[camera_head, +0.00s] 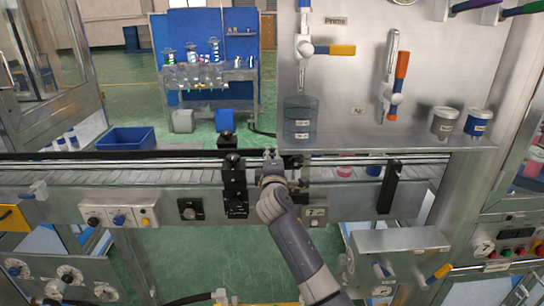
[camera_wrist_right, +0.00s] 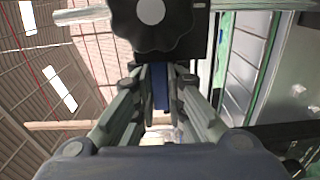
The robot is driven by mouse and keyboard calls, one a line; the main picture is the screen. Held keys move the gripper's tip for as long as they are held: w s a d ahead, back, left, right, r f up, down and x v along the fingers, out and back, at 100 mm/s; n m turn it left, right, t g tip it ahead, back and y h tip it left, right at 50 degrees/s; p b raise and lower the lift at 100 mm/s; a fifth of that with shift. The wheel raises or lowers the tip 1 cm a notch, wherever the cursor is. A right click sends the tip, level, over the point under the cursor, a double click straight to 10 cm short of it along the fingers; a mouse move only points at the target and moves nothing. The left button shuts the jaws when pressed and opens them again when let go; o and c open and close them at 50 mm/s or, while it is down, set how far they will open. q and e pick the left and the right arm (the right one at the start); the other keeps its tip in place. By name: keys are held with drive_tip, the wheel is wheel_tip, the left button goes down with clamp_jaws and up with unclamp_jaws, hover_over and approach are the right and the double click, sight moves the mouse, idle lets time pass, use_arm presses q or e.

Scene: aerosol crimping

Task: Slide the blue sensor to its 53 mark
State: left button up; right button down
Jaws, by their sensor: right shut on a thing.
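The blue sensor (camera_head: 225,120) stands on top of a black mount (camera_head: 235,182) at the conveyor's front rail in the head view. My right gripper (camera_head: 270,158) is at the rail, just right of the mount. In the wrist view its fingers (camera_wrist_right: 160,75) are closed in around a dark part with a blue strip (camera_wrist_right: 160,92) between them. A black knob (camera_wrist_right: 151,12) shows just beyond the fingertips. The exact contact is partly hidden by the fingers. The scale marks cannot be read. My left gripper is not in view.
The conveyor's front rail (camera_head: 120,168) runs left and right. A black bracket (camera_head: 389,188) stands on it farther right. A control panel (camera_head: 120,216) sits below at left. A steel machine (camera_head: 350,90) with a clear vessel (camera_head: 300,117) rises behind.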

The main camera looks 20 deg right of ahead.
wheel_tip(320, 180, up, 2)
drive_tip(key=shift+r+p, duration=0.2)
drive_tip(key=shift+p, duration=0.2)
drive_tip(key=shift+f, duration=0.2)
drive_tip(key=c, duration=1.6)
unclamp_jaws()
drive_tip(key=v, duration=1.2)
